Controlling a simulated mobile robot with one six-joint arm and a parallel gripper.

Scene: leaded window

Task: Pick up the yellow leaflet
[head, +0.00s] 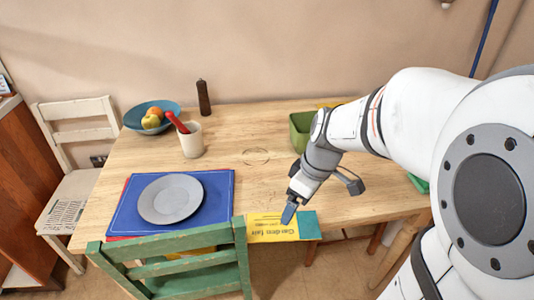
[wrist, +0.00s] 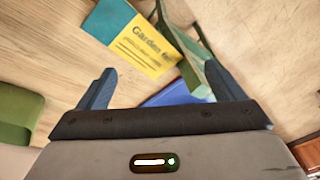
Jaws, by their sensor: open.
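The yellow leaflet (head: 272,229) lies flat at the table's front edge, with "Garden fair" printed on it and a teal band at its right end. It seems to reach slightly over the edge. In the head view its left end meets the green chair's back. In the wrist view the leaflet (wrist: 143,50) lies ahead of the fingers, with its teal end at upper left. My gripper (head: 321,200) is open and empty above the table by the leaflet's right part. Its two fingers (wrist: 162,85) are wide apart, and neither is seen to grip the leaflet.
A green chair (head: 200,270) stands at the front edge beside the leaflet. A blue mat (head: 215,190) with a grey plate (head: 171,199) lies left. A cup (head: 192,140), fruit bowl (head: 153,116), pepper mill (head: 204,98) and green box (head: 300,131) stand farther back. The table's middle is clear.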

